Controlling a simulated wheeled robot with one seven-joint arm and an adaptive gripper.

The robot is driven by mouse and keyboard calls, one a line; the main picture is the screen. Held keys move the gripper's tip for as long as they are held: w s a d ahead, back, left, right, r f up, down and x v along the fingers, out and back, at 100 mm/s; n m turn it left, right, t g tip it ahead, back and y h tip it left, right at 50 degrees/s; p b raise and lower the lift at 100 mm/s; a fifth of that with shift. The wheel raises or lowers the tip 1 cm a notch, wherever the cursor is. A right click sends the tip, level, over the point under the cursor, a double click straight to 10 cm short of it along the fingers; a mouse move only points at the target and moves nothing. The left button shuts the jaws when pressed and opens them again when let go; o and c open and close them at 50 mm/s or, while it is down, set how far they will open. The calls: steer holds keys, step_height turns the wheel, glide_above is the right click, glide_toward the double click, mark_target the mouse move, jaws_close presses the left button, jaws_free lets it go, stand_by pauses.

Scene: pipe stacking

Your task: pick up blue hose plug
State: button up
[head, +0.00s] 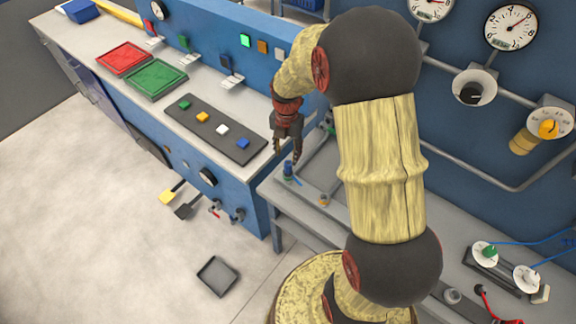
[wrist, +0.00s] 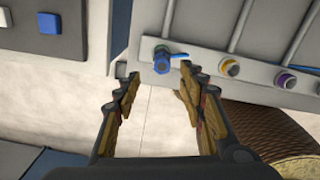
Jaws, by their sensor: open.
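The blue hose plug (head: 288,170) stands near the left edge of the grey bench, below my gripper in the head view. In the wrist view the blue hose plug (wrist: 161,62) shows a round top and a thin blue piece reaching to the right. It lies ahead of my open fingers, roughly in line with the gap between them. My gripper (head: 287,148) points down just above the plug in the head view. In the wrist view my gripper (wrist: 157,82) is open with nothing between the fingers. Whether a fingertip touches the plug cannot be told.
A yellow-ringed fitting (wrist: 229,67) and a purple-ringed fitting (wrist: 285,81) sit right of the plug, with grey pipes behind. A blue-fronted counter (head: 215,170) with a dark strip of coloured buttons (head: 212,127) stands to the left. A grey tray (head: 218,276) lies on the floor.

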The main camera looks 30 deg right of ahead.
mark_target(288, 163)
steer(key=f+b, duration=0.1)
steer(key=f, duration=0.7)
steer(key=shift+d+b, duration=0.2)
steer(key=shift+b, duration=0.2)
steer(key=shift+c, duration=1.4)
steer(key=c, duration=0.7)
jaws_close()
